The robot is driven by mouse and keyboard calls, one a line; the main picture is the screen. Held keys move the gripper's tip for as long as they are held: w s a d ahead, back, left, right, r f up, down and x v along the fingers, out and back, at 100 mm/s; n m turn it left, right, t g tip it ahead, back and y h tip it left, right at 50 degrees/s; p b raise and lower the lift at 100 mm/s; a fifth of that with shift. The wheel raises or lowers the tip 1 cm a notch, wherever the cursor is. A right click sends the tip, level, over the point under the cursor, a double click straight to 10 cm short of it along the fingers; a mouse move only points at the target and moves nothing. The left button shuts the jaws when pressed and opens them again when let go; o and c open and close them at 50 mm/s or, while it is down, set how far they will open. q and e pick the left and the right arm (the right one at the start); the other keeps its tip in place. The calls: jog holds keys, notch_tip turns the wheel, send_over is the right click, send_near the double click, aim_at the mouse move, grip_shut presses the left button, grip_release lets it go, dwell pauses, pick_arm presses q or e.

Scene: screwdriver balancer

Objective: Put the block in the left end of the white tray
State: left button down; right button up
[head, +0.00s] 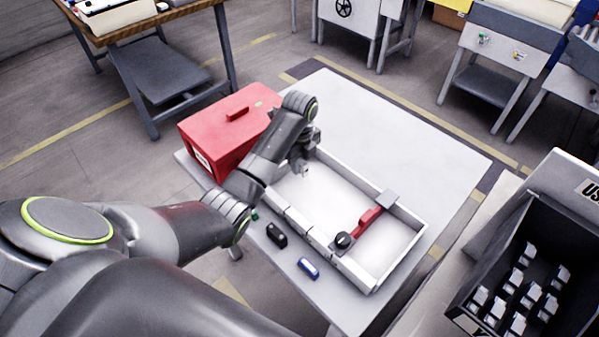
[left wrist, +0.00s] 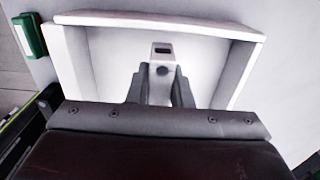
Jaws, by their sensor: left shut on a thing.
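The white tray (head: 283,210) lies on the table; its left end is partly hidden behind my left arm. My left gripper (head: 303,168) points down over that left end. In the left wrist view the gripper (left wrist: 161,88) is shut on a small grey block (left wrist: 161,53) with a dark slot. The block is inside the outline of the tray (left wrist: 240,75); I cannot tell whether it touches the floor. In the head view the block is too small to make out clearly. My right gripper is not in view.
A red tool (head: 368,217) with a black knob and a grey plate lies across the tray's right part. A red box (head: 215,135) stands behind my left arm. Black (head: 276,235) and blue (head: 308,267) pieces lie in front. A dark bin (head: 530,260) holds several grey blocks.

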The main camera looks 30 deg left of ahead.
pick_arm(q)
notch_tip(320, 180, down, 3)
jog(key=shift+s+f, duration=0.1)
jog(key=shift+f, duration=0.45)
jog(key=c, duration=1.3)
grip_release()
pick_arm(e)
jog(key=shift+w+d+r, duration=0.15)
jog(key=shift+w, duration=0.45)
pick_arm(q)
notch_tip(320, 180, up, 8)
jog(key=shift+f+b, duration=0.2)
jog(key=shift+b, duration=0.15)
notch_tip(320, 180, up, 4)
jog(key=shift+f+p, duration=0.2)
jog(key=shift+p, duration=0.8)
jog(key=shift+r+p, duration=0.6)
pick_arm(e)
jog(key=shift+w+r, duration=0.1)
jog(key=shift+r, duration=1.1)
